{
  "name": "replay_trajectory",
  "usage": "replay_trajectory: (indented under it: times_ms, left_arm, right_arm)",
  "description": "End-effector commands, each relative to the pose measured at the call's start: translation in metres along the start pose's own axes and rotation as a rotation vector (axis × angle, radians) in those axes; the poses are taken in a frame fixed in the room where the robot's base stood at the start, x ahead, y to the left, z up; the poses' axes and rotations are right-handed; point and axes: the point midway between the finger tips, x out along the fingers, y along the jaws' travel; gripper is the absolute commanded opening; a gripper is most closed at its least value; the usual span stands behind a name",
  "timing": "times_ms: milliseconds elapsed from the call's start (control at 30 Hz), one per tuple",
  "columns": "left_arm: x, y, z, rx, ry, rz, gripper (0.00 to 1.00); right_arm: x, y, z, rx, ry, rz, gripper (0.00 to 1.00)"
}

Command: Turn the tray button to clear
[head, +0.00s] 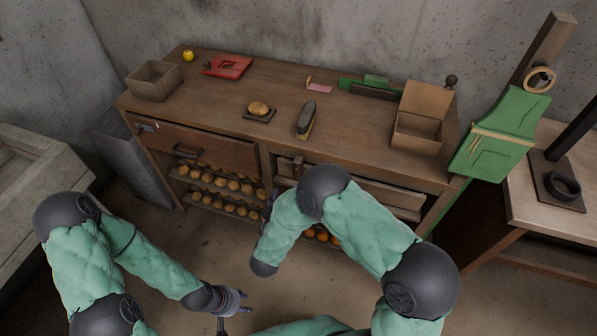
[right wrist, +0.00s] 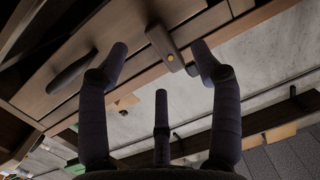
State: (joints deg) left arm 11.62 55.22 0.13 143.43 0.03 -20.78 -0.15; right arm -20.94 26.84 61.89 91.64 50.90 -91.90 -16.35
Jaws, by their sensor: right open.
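In the head view my right arm mostly hides that gripper (head: 268,203). My left gripper (head: 236,304) is open and empty, low over the floor.
The cabinet top (head: 215,100) holds a yellow fruit (head: 188,55), a bread roll (head: 259,108), a brush (head: 306,119) and open boxes (head: 152,81). A dark handle (right wrist: 72,72) sits beside the block. Shelves of round items (head: 222,186) lie below the drawer (head: 205,147).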

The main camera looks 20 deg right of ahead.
Motion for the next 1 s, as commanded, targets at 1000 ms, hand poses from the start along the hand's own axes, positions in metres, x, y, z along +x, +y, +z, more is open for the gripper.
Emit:
replay_trajectory:
  times_ms: [1000]
  left_arm:
    - [0.035,-0.012,-0.001,0.0,0.0,0.0,0.4]
  right_arm:
    - [0.084,0.016,-0.042,-0.007,0.146,0.09,0.65]
